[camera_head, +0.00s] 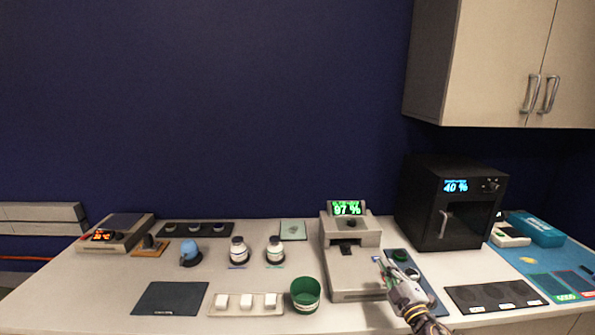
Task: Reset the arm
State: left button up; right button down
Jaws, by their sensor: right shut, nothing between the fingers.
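My right gripper (387,268) comes in from the bottom right and hangs over the front right part of the white bench (90,290). Its fingers are shut with nothing between them. The fingertips are just right of a grey instrument (355,283) whose green display reads 97 %. The gripper partly covers a dark strip (435,300) that carries green round pieces (400,256). My left gripper does not show.
A black box oven (470,215) showing 40 % stands at the back right, below a wall cabinet (480,60). A green cup (305,294), white blocks (245,300) and two bottles (238,250) stand left of the grey instrument. A dark mat (170,298) lies front left.

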jog(key=s+d+f+m+g+h, duration=0.4)
jog(key=s+f+m+g+h, duration=0.3)
jog(key=s+f+m, duration=0.5)
jog(key=s+a+f+g+y, duration=0.2)
jog(key=s+a+g, duration=0.25)
jog(key=s, duration=0.65)
jog(key=s+a+f+g+y, duration=0.2)
jog(key=s+a+g, duration=0.25)
jog(key=s, duration=0.65)
notch_tip(320, 180, down, 34)
jog(key=s+g, duration=0.1)
jog(key=s, duration=0.2)
jog(key=s+d+f, duration=0.2)
jog(key=s+f, duration=0.7)
jog(key=s, duration=0.2)
jog(key=s+d+f+g, duration=0.1)
jog(key=s+d+f, duration=0.1)
jog(key=s+f, duration=0.8)
jog(key=shift+s, duration=0.35)
